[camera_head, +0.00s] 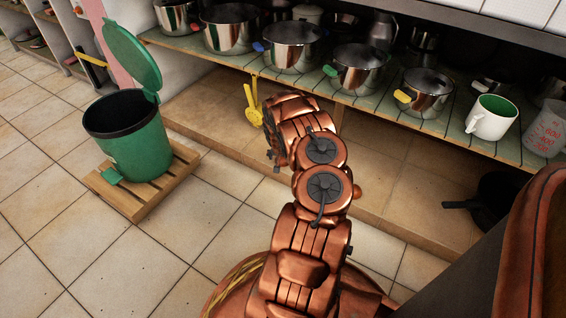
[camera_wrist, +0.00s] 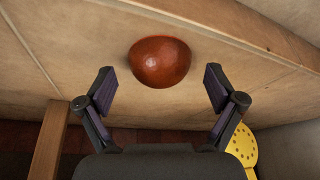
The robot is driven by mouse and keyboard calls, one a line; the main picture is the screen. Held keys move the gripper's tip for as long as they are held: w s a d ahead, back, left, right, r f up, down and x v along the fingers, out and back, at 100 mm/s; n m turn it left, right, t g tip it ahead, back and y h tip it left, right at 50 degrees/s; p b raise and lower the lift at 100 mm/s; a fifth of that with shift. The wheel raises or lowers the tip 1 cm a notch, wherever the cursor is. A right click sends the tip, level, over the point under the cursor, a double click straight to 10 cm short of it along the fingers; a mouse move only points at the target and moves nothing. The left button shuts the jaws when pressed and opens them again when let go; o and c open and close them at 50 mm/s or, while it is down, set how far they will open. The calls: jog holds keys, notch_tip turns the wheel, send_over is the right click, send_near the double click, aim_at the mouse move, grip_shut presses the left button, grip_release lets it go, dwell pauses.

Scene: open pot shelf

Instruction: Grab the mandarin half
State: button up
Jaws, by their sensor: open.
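The mandarin half (camera_wrist: 160,62) shows in the wrist view as a reddish-brown dome on a tan tiled surface, just beyond my fingertips. My gripper (camera_wrist: 160,88) is open, with one dark finger to the left and one to the right of the mandarin half. The fingers appear apart from it, and nothing is between the pads. In the head view I cannot make out the mandarin half or the fingers; my copper-coloured arm covers that area.
A yellow perforated utensil (camera_wrist: 242,148) is near my right finger; it hangs under the shelf (camera_head: 310,91) in the head view (camera_head: 252,105). Pots and a white mug (camera_head: 491,118) stand on the shelf. A green bin (camera_head: 135,145) stands left on a wooden pallet (camera_head: 128,203). Floor between is clear.

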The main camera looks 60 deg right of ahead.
jog(key=shift+d+f, duration=0.1)
jog(key=shift+f, duration=0.3)
jog(key=c, duration=1.3)
